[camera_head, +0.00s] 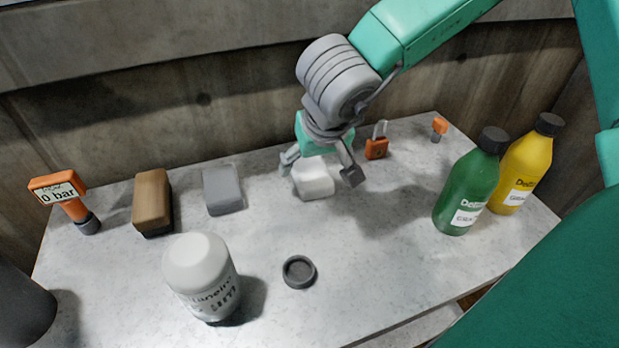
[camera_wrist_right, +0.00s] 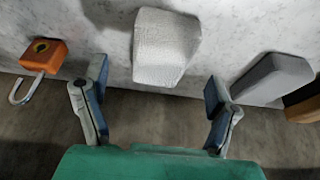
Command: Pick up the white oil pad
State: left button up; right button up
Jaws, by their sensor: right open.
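The white oil pad (camera_head: 315,181) is a small white block on the table, near its back middle. In the right wrist view the pad (camera_wrist_right: 165,48) has a textured surface and lies ahead of the fingertips, between their lines. My right gripper (camera_head: 322,177) is open above and around the back of the pad, one finger to each side in the head view. In the wrist view the open fingers (camera_wrist_right: 156,88) show a gap to the pad and hold nothing. My left gripper is not in view.
An orange padlock (camera_head: 376,147) stands right of the pad, and a grey block (camera_head: 222,190) and brown brush-like block (camera_head: 152,202) stand left. A white bottle (camera_head: 201,276) and dark cap (camera_head: 299,271) are in front. Green (camera_head: 468,190) and yellow (camera_head: 526,165) bottles stand right. A wall rises behind.

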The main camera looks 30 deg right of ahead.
aim_at(313, 172)
jog(key=b+x, duration=0.2)
jog(key=x, duration=0.3)
jog(key=shift+w+f+b, duration=0.1)
jog(key=shift+w+b, duration=0.05)
jog(key=shift+b, duration=0.2)
jog(key=shift+f+p, duration=0.1)
jog(key=shift+p, duration=0.55)
jog(key=c, duration=1.3)
